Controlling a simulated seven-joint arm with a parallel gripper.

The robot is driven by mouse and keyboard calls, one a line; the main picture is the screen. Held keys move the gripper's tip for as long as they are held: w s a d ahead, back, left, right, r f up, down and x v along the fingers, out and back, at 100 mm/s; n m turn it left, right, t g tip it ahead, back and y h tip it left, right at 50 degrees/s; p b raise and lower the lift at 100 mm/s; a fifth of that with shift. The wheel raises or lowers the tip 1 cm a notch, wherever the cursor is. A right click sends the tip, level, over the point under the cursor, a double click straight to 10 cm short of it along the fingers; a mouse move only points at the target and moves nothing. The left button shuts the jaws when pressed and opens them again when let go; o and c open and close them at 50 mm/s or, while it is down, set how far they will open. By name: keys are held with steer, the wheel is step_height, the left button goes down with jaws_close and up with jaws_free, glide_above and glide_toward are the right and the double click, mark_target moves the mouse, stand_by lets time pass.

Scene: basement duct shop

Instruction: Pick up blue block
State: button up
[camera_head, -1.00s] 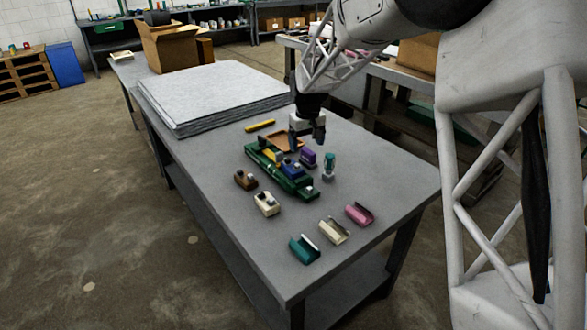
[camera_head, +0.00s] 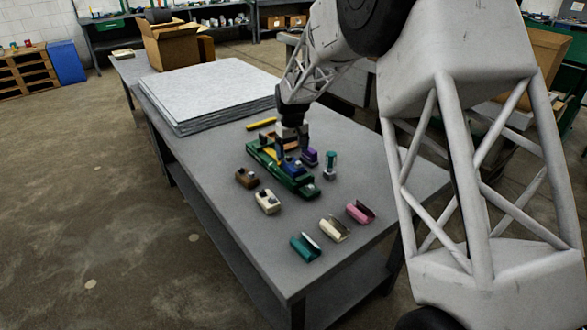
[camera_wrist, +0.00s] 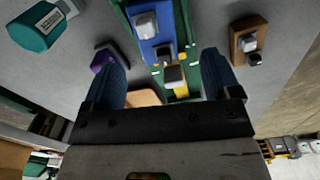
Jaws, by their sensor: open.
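The blue block (camera_head: 291,168) sits in a long green holder (camera_head: 302,190) on the grey table. In the wrist view the blue block (camera_wrist: 154,27) lies at the top centre, with a pale knob and a dark grey piece on it. My gripper (camera_head: 292,153) is just above the holder, near the blue block. In the wrist view my gripper (camera_wrist: 166,72) shows two dark blue fingers spread apart, with the lower end of the blue block and the holder between and beyond them. The gripper is open and nothing is held.
A purple block (camera_head: 309,157) and a teal-topped piece (camera_head: 330,163) stand right of the holder. A brown block (camera_head: 246,178) and cream block (camera_head: 267,201) lie to its left. Teal (camera_head: 305,246), cream (camera_head: 334,228) and pink (camera_head: 360,211) channel pieces lie in front.

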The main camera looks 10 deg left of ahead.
mark_target(294, 164)
steer(key=shift+f, duration=0.85)
steer(key=shift+w+d+f, duration=0.1)
steer(key=shift+f, duration=1.2)
steer(key=shift+w+d+f, duration=0.1)
steer(key=shift+f, duration=1.15)
steer(key=shift+c, duration=0.2)
steer(key=c, duration=1.2)
